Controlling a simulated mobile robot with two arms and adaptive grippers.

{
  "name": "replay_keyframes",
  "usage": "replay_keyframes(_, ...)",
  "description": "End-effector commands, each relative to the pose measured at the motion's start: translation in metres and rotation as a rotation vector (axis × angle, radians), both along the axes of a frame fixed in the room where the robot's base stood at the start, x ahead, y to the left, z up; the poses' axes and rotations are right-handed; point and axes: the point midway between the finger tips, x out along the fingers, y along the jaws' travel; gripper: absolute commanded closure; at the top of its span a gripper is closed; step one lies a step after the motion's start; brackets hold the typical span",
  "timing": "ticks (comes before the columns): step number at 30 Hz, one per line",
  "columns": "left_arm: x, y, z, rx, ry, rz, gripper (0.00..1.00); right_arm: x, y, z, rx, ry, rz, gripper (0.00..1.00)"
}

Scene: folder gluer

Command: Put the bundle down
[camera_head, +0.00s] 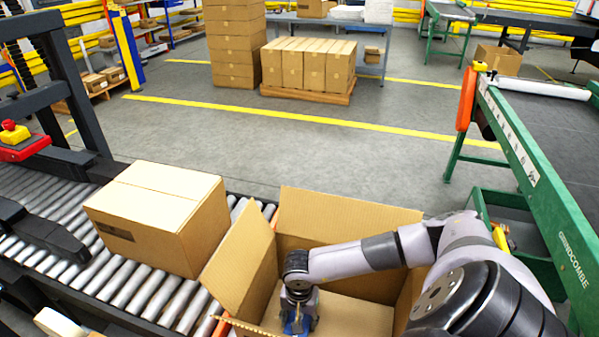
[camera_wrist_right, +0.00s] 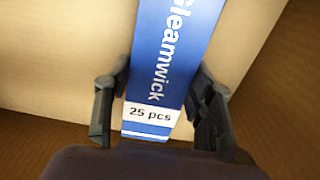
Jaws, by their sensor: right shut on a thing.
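My right gripper (camera_head: 299,318) reaches down inside an open cardboard box (camera_head: 350,222) at the bottom middle of the head view. In the right wrist view the gripper (camera_wrist_right: 160,110) is shut on a blue bundle (camera_wrist_right: 172,60) with white lettering and a white "25 pcs" label. One finger lies along each side of it. The bundle also shows as a bit of blue under the gripper in the head view (camera_head: 293,327). Cardboard surfaces lie around and behind the bundle. I cannot tell whether it touches the box floor.
A closed carton (camera_head: 165,205) sits on the roller conveyor (camera_head: 150,290) left of the open box. The box's raised flap (camera_head: 240,262) stands between them. A green-framed machine (camera_head: 540,170) borders the right side. Stacked cartons (camera_head: 307,65) stand farther back across open floor.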

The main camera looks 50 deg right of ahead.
Motion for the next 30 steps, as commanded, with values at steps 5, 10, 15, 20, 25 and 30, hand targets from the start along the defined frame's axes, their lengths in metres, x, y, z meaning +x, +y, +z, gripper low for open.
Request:
replay_keyframes(5,0.0,0.0,-0.004,0.0,0.0,0.0,0.6,0.0,0.0,-0.003,0.0,0.0,0.0,0.83)
replay_keyframes(10,0.0,0.0,-0.003,0.0,0.0,0.001,0.6,0.0,0.0,-0.003,0.0,0.0,0.0,0.43)
replay_keyframes(15,0.0,0.0,-0.003,0.0,0.001,0.001,0.6,0.0,0.0,-0.002,0.0,0.0,0.0,0.31)
replay_keyframes(20,0.0,0.0,-0.003,0.0,0.001,0.001,0.6,0.0,0.0,-0.002,0.0,0.0,0.0,0.3)
replay_keyframes(25,0.0,0.0,-0.002,0.0,0.001,0.001,0.6,0.0,0.0,-0.001,0.0,0.0,0.0,0.3)
replay_keyframes(30,0.0,0.0,-0.001,0.0,0.0,0.001,0.6,0.001,0.0,0.015,0.0,-0.003,0.001,0.3)
